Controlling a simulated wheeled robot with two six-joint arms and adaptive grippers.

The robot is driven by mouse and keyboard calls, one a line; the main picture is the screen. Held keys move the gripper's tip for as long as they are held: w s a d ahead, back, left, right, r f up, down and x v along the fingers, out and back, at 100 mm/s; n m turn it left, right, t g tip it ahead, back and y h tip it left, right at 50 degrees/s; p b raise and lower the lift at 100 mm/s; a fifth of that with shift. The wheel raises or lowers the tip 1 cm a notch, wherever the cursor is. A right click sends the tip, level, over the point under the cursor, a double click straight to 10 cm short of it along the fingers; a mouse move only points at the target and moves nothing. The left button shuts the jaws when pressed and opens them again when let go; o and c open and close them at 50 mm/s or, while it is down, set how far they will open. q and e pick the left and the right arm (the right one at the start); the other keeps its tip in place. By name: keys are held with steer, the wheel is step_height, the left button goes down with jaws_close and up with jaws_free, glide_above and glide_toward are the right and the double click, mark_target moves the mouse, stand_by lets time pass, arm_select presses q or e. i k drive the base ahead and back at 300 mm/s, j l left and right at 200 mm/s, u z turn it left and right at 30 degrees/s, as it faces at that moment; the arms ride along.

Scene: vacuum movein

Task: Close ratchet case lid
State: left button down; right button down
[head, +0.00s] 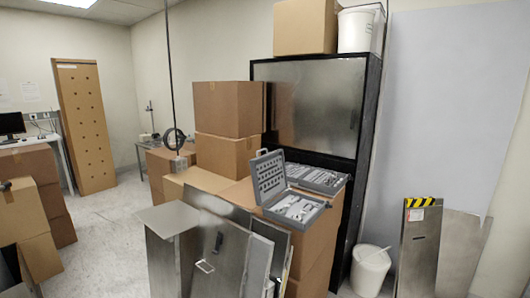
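A grey ratchet case (297,208) sits on top of stacked cardboard boxes in the middle of the head view. Its lid (268,177) stands open and upright at the left, with rows of small slots or fittings on its inner face. The base holds bright metal tools. A second grey tray of metal tools (316,178) lies just behind and to the right; I cannot tell whether it belongs to the same case. Neither of my grippers shows in this view.
Metal panels (226,250) and a small metal table top (168,217) stand in front of the boxes. A dark metal cabinet (320,108) rises behind. A white bucket (370,270) stands at the right. Open floor (105,245) lies to the left.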

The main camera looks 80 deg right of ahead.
mark_target(269, 177)
steer(key=i+z, duration=0.2)
steer(key=z, duration=0.25)
steer(key=i+z, duration=0.25)
steer(key=z, duration=0.25)
steer(key=i+z, duration=0.2)
steer(key=z, duration=0.25)
steer(key=i+j+z, duration=0.2)
steer(key=z, duration=0.25)
steer(key=i+j+z, duration=0.15)
steer(key=z, duration=0.3)
steer(key=k+j, duration=0.05)
steer(key=j, duration=0.05)
